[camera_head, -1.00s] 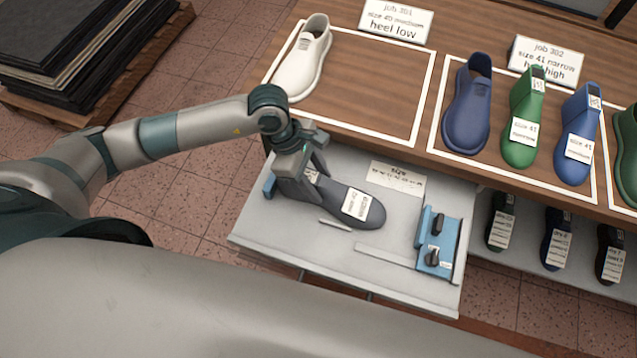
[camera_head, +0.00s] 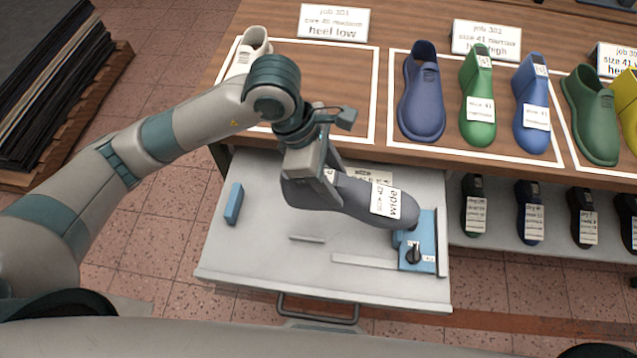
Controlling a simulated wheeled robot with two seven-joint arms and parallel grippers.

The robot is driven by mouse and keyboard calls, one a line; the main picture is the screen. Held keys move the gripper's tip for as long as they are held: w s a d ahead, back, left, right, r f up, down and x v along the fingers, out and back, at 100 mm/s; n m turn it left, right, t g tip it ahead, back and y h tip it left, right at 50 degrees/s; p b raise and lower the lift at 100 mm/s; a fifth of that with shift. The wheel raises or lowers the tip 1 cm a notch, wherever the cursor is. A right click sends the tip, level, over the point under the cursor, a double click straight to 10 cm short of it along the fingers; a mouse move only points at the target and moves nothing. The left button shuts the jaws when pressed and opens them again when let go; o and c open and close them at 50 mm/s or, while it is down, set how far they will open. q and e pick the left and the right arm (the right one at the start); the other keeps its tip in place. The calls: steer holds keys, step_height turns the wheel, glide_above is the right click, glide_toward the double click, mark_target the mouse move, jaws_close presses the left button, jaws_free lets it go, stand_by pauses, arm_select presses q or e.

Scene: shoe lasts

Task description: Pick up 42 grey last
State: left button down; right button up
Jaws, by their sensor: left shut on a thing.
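The grey last (camera_head: 350,197) carries a white label on its toe that reads "wide" along its lower line. My left gripper (camera_head: 312,190) is shut on its heel end and holds it above the grey drawer tray (camera_head: 245,262), toe pointing right. The gripper hides part of the heel. The last's toe overlaps the blue fixture in the picture. My right gripper is not in view.
The tray holds a blue block (camera_head: 233,203), a blue fixture with black knobs (camera_head: 418,250) and flat metal strips (camera_head: 375,262). Dark lasts (camera_head: 529,212) stand on the shelf below.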

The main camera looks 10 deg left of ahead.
arm_select(q)
steer(key=shift+d+r, duration=0.2)
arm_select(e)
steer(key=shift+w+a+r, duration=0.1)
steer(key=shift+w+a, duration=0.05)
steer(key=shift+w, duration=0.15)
